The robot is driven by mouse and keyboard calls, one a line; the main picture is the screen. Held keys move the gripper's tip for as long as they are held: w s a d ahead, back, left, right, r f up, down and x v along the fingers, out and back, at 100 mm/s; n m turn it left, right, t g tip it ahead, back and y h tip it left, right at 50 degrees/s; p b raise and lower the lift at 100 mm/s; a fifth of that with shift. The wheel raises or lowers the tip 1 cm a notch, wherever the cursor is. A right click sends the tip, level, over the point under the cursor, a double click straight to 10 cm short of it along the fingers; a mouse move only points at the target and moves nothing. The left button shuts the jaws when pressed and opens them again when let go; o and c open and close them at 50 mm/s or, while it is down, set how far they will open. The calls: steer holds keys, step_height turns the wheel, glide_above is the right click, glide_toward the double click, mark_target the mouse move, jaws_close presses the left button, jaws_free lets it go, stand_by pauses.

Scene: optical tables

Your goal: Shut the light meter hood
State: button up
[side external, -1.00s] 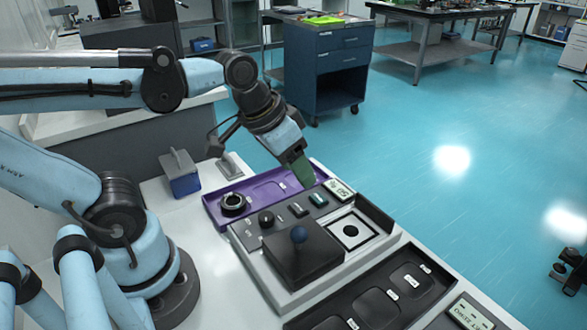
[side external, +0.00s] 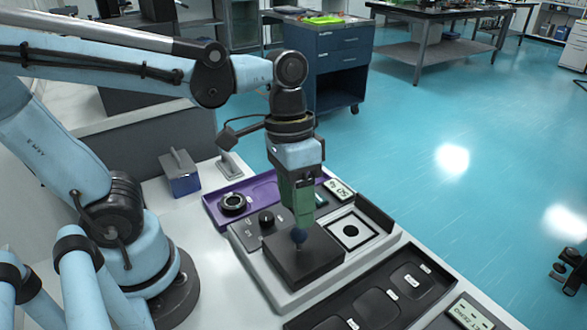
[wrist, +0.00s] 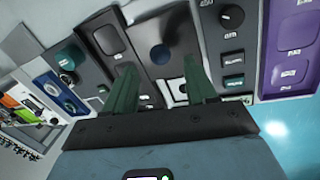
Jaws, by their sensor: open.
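The light meter (side external: 262,275) has a pale body on the bench. The hood lies beside the white square aperture (side external: 350,231), which is uncovered. In the wrist view the knob (wrist: 160,54) is seen between the fingertips, with the aperture (wrist: 178,89) nearer the palm. My gripper (side external: 300,223) is open, pointing down above the knob, with green fingers; they also show in the wrist view (wrist: 158,65). Whether they touch the knob is unclear.
A purple tray (side external: 211,201) lies behind the meter, and a dark compartment tray (side external: 330,318) in front. A raised dark wall (side external: 374,213) stands at the meter's far right edge. A blue box (side external: 181,179) stands at the back left.

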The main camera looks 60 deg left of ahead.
steer(key=shift+s+d+f, duration=0.1)
steer(key=shift+d+f, duration=0.15)
steer(key=shift+f, duration=0.95)
steer(key=shift+d+f, duration=0.2)
steer(key=shift+f, duration=1)
jaws_close()
